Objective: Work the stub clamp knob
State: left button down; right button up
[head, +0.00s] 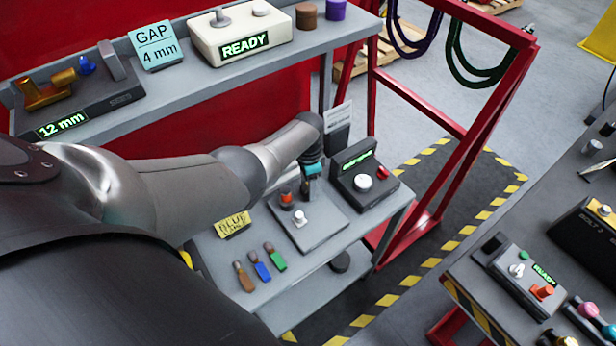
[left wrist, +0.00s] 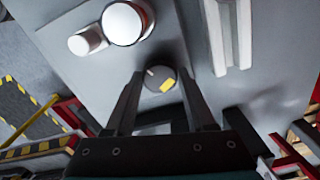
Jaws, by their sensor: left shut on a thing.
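My left gripper (head: 312,168) reaches over the grey workbench (head: 340,262) from the left, pointing down at its far part. In the left wrist view its two dark fingers (left wrist: 160,98) are shut on a round grey knob (left wrist: 158,78) with a yellow mark and a pale line on its face, one finger on each side. I take this as the stub clamp knob; no label on it can be read. In the head view the gripper and arm hide it. My right gripper is in neither view.
Next to the gripper stand a black box with a lit display and white button (head: 363,182), and a grey plate with a white knob (head: 299,217). A red frame (head: 455,140) rises right of the bench.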

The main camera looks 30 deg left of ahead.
pick_arm(q)
jog(key=shift+m, duration=1.9)
jog(key=shift+c, duration=1.2)
grip_release()
